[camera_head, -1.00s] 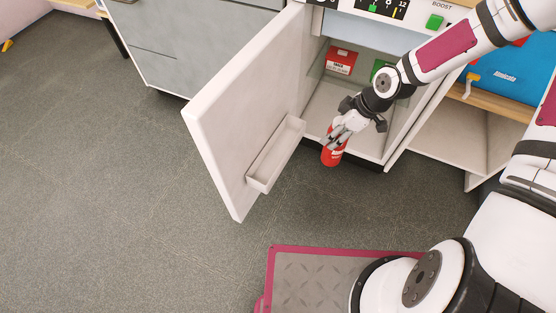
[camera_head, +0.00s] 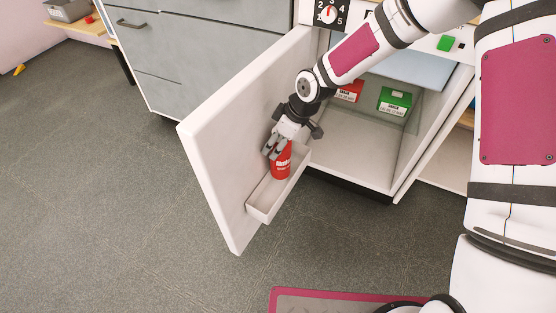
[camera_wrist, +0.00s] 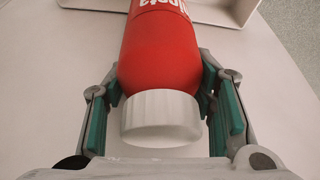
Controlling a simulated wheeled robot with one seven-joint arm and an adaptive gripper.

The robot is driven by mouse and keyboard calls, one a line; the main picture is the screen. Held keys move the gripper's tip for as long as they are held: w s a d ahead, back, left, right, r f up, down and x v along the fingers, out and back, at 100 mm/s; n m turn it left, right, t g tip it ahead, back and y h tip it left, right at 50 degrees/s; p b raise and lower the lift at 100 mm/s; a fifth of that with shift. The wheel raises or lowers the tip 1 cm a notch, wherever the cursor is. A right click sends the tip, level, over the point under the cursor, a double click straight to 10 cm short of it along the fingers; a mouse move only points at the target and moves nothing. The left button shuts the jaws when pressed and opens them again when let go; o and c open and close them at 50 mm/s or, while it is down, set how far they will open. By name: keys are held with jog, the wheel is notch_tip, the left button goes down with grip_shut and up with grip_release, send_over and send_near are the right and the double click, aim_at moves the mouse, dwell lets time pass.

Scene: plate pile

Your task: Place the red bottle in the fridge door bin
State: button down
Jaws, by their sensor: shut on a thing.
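The red bottle (camera_head: 281,163) is upright at the white door bin (camera_head: 264,212), over or inside its far half. I cannot tell whether its base touches the bin floor. My gripper (camera_head: 276,150) is shut on the bottle's upper part. In the wrist view the red bottle (camera_wrist: 162,50) with its white cap lies between both green-padded fingers of my gripper (camera_wrist: 160,105). Part of the bin rim (camera_wrist: 210,12) shows beyond the bottle. The bin is fixed low on the inner side of the open fridge door (camera_head: 225,140).
The open fridge compartment (camera_head: 350,150) is right of the door, with a red box (camera_head: 349,92) and a green box (camera_head: 393,103) inside. Grey drawers (camera_head: 185,50) stand behind the door. Open floor (camera_head: 110,200) lies to the left.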

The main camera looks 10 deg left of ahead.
notch_tip(320, 180, down, 7)
jog(key=b, duration=0.2)
jog(key=shift+d+r+b, duration=0.15)
jog(key=shift+b, duration=0.15)
jog(key=shift+r, duration=0.1)
jog(key=c, duration=0.7)
grip_release()
jog(key=p+v, duration=0.5)
jog(key=v, duration=0.7)
jog(key=shift+s, duration=0.1)
